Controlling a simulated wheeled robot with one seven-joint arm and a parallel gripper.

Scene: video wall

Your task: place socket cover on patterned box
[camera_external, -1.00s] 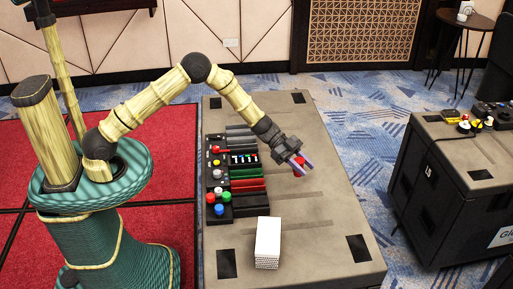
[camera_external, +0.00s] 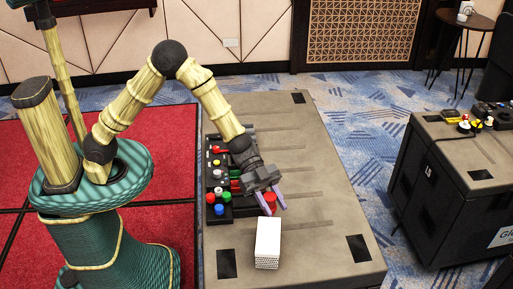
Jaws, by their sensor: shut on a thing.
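The patterned box (camera_external: 267,243) is white with a dotted front face and stands on the grey table near its front edge. My gripper (camera_external: 272,207) is just behind the box and above the table, pointing down and toward the front. A small red piece (camera_external: 270,200), which I take to be the socket cover, is held between its purple fingers. The piece is apart from the box as far as I can tell. Its exact shape is partly hidden by the fingers.
A black control panel (camera_external: 216,190) with coloured knobs and levers lies left of my gripper on the table (camera_external: 325,220). The table's right side is clear apart from dark patches. A dark case (camera_external: 455,200) with more controls stands further right.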

